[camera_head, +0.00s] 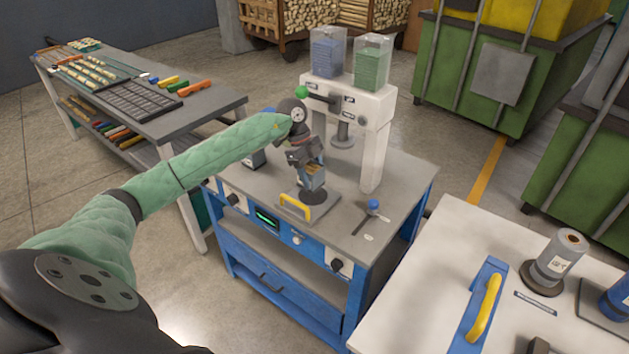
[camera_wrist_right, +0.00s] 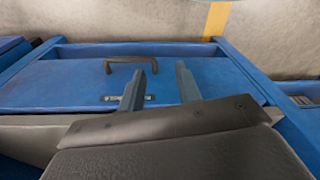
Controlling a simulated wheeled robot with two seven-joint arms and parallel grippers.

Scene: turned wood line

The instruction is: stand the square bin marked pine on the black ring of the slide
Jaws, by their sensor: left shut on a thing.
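My left gripper (camera_head: 305,160) is shut on a small blue-grey square bin (camera_head: 312,180), which it holds from above at the front of the press bench. Any marking on the bin is too small to read, and its upper part is hidden by the gripper. The black ring (camera_head: 314,196) on the slide (camera_head: 322,209) shows just below the bin. I cannot tell whether the bin touches the ring. The slide is a grey plate with a yellow handle (camera_head: 296,207) at its front. In the right wrist view my right gripper (camera_wrist_right: 159,68) is open and empty, its two fingers apart.
A white press frame (camera_head: 376,140) with two clear hoppers and a green-knobbed lever stands behind the slide. A blue-knobbed lever (camera_head: 373,206) is to its right. A white table (camera_head: 420,285) at right bears a grey cylinder (camera_head: 559,256) and a yellow-handled blue plate.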

